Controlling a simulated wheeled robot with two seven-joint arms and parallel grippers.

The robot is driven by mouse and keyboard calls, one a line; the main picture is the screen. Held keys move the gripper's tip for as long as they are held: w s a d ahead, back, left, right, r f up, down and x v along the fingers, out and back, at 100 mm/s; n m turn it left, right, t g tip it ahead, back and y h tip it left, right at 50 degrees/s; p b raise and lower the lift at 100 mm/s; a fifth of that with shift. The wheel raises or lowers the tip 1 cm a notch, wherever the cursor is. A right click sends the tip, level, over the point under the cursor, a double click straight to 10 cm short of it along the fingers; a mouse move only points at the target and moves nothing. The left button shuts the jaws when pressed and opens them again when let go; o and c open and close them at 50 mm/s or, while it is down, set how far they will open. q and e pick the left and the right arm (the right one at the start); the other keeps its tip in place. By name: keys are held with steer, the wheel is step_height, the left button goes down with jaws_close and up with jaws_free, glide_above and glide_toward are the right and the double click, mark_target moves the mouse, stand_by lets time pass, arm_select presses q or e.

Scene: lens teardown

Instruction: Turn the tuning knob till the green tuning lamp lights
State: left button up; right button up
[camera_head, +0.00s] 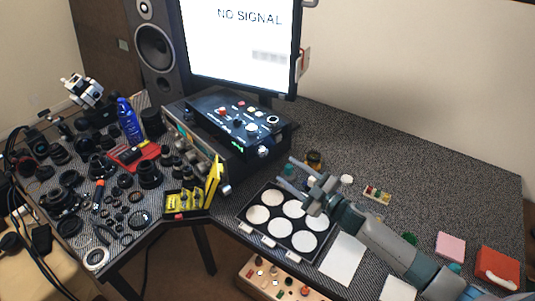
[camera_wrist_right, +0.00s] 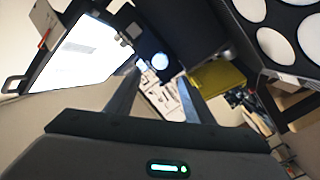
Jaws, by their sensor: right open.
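A black control box (camera_head: 228,122) with several knobs and coloured buttons stands below the monitor. A pale round knob (camera_head: 264,152) sits on its near face; I take it to be the tuning knob. In the right wrist view a pale round knob (camera_wrist_right: 160,62) shows between and beyond my fingertips. Small green marks (camera_head: 238,149) show on the box, but I cannot tell whether a lamp is lit. My right gripper (camera_head: 285,170) is open and empty, pointing at the box from the right, apart from the knob. It also fills the wrist view (camera_wrist_right: 158,80). My left gripper is not seen.
A monitor (camera_head: 240,45) reads "NO SIGNAL". A tray with white discs (camera_head: 243,226) lies below my right gripper. A yellow case (camera_head: 213,185) stands open near the box. Lens parts crowd the left table. The right rear tabletop (camera_head: 400,160) is mostly clear.

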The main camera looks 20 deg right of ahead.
mark_target(264, 154)
steer(key=p+x, duration=0.2)
steer(key=x, duration=0.9)
steer(key=shift+a+f, duration=0.1)
